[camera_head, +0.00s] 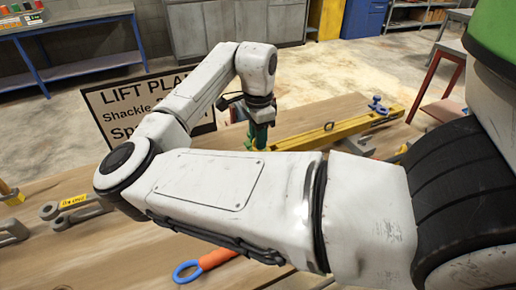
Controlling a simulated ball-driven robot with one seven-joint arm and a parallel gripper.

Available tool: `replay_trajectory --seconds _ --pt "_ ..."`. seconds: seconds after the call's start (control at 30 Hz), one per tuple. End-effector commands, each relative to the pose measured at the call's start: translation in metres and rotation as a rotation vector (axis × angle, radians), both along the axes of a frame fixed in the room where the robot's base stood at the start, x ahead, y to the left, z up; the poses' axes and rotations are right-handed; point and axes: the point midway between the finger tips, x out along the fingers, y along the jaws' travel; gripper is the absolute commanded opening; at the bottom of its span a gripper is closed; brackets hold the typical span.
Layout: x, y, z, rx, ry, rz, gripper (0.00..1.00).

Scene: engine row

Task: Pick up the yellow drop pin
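My gripper (257,125) is at the end of my white arm, pointing down over the wooden table near the sign. A green part shows at its lower end; I cannot tell whether it is a finger or a held object, nor whether the fingers are open. No yellow drop pin can be made out for sure. A small yellow piece (10,194) at the left edge of the table is partly cut off by the frame and may be it. My arm hides much of the table's middle.
A yellow beam (335,130) lies right of my gripper, with a blue shackle (377,104) at its far end. A lift plan sign (105,108) stands behind my arm. A yellow-tagged grey shackle (70,204) and an orange tool with a blue ring (187,272) lie nearer.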

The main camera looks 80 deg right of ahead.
Motion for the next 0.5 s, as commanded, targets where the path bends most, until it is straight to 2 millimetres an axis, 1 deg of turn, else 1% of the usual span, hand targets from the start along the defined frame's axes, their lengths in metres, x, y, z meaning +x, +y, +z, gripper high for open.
replay_trajectory --seconds 0.1,0.33,0.5 --pt "0.0003 0.0004 -0.0081 0.001 -0.001 0.0 0.28" --pt "0.0003 0.0001 -0.0092 -0.001 -0.001 0.0 0.28" --pt "0.0003 0.0001 -0.009 -0.001 -0.001 0.0 0.11"
